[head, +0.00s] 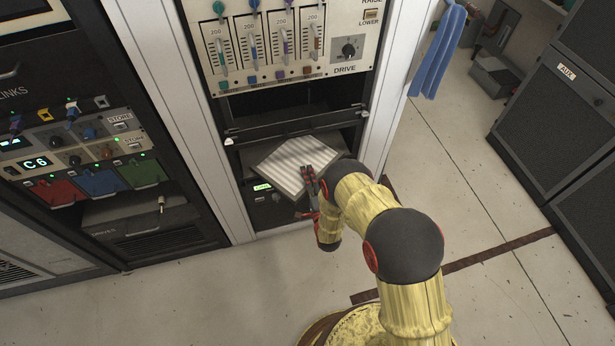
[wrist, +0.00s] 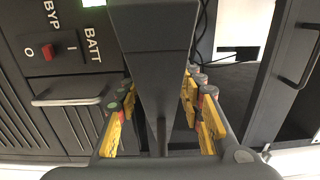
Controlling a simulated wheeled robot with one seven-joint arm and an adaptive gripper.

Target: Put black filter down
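The black filter (head: 293,165) has a pale pleated face and a dark rim in the head view. It is tilted in front of the open lower bay of the middle rack. My gripper (head: 311,186) is at its right side. In the wrist view the filter (wrist: 153,50) is a dark slab seen nearly edge-on, running between the yellow fingers of my gripper (wrist: 160,88). The fingertips press against it from both sides, so the gripper is shut on it. Whether the filter touches the rack cannot be told.
Above is a panel of sliders (head: 265,45). Below the bay is a dark unit with a green display (head: 262,187); the wrist view shows its red switch (wrist: 47,51) and handle (wrist: 75,100). A blue cloth (head: 438,50) hangs at right. The floor (head: 480,215) at right is clear.

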